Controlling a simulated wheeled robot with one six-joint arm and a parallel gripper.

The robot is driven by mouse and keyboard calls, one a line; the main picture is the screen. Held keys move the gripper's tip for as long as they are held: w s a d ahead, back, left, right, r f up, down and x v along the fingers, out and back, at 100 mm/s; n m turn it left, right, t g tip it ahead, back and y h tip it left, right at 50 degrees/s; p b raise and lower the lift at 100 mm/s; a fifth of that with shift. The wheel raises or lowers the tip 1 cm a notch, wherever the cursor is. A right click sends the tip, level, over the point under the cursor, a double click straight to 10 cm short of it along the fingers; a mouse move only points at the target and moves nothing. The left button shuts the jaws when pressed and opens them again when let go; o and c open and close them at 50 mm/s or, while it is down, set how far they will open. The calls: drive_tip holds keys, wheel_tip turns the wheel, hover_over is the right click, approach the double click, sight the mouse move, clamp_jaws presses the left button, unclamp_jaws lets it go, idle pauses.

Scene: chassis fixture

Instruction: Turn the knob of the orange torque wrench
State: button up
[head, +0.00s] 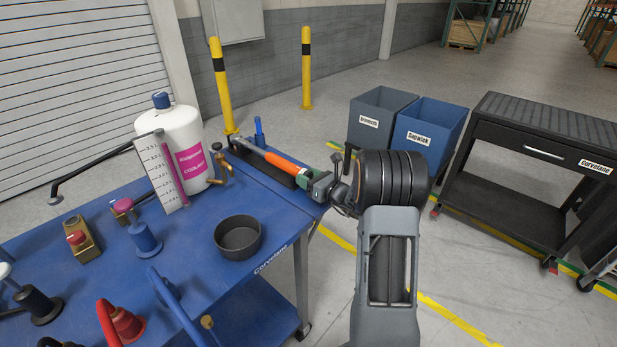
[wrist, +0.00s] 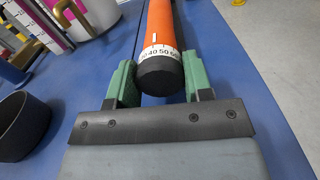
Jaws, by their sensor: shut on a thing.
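The orange torque wrench (head: 285,163) lies along the far right edge of the blue table, in a dark holder (head: 262,163). In the wrist view its orange handle (wrist: 161,22) runs away from me and ends in a white scale ring with numbers including 40 and 50. Its black knob (wrist: 160,77) is at the near end. My gripper (wrist: 161,68) has one green finger on each side of the knob and is shut on it. In the head view my gripper (head: 307,177) is at the handle's near end and hides the knob.
A black round bowl (head: 238,240) stands on the table (head: 190,250) left of my arm. A white coolant tank (head: 180,145) and a scale plate (head: 160,172) stand left of the wrench. Several fittings are at the left. Grey and blue bins (head: 428,135) and a black cart (head: 535,130) are at right.

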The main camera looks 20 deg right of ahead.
idle(0.3)
drive_tip(key=o, duration=0.9)
drive_tip(key=b+v, duration=0.1)
drive_tip(key=v, duration=1.2)
drive_tip(key=shift+s+d, duration=0.1)
drive_tip(key=shift+s, duration=0.25)
